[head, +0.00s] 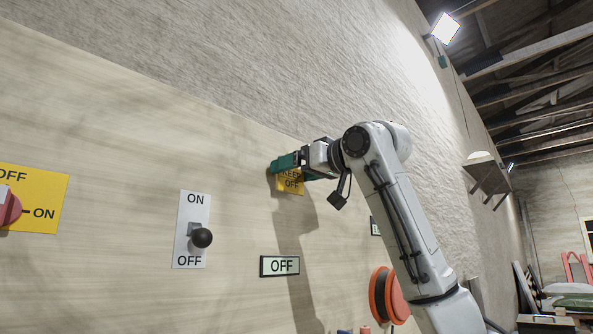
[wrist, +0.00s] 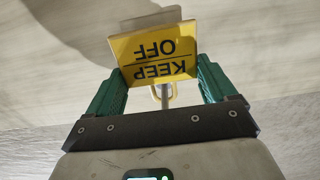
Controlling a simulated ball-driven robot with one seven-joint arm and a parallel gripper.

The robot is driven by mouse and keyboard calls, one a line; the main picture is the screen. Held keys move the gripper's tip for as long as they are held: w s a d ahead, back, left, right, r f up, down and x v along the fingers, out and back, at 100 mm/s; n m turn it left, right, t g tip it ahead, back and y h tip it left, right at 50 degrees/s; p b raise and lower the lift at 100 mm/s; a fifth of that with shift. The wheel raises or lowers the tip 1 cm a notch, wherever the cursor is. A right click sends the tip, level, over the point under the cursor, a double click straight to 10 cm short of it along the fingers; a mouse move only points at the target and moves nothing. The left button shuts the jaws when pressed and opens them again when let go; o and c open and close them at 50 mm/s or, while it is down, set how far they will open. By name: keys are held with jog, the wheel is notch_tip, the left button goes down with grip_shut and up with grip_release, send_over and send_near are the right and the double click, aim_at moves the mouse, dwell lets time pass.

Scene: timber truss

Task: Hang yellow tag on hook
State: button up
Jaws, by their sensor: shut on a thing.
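The yellow tag (wrist: 155,54), lettered KEEP OFF, sits between the green fingers of my gripper (wrist: 163,82) in the wrist view, its lettering upside down there. In the head view the tag (head: 291,186) reads upright, close to the board, below the green fingers of my gripper (head: 288,161). My gripper is shut on the tag. A thin yellow loop (wrist: 150,99) extends from the tag's lettered edge in the wrist view. A small metal peg (wrist: 165,96), perhaps the hook, shows at the loop. I cannot tell whether the loop is around it. In the head view the hook is hidden.
The pale wooden board (head: 110,130) carries an ON/OFF panel with a black knob (head: 201,238), a yellow panel with a red handle (head: 8,206), an OFF sign (head: 279,266) and a red-and-black round part (head: 388,296). A shelf (head: 487,175) juts out at right.

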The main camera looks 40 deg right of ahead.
jog(key=o, duration=1.2)
jog(key=shift+s, duration=0.1)
jog(key=s+b, duration=0.2)
jog(key=s, duration=0.8)
jog(key=shift+s+d, duration=0.2)
jog(key=shift+s, duration=0.1)
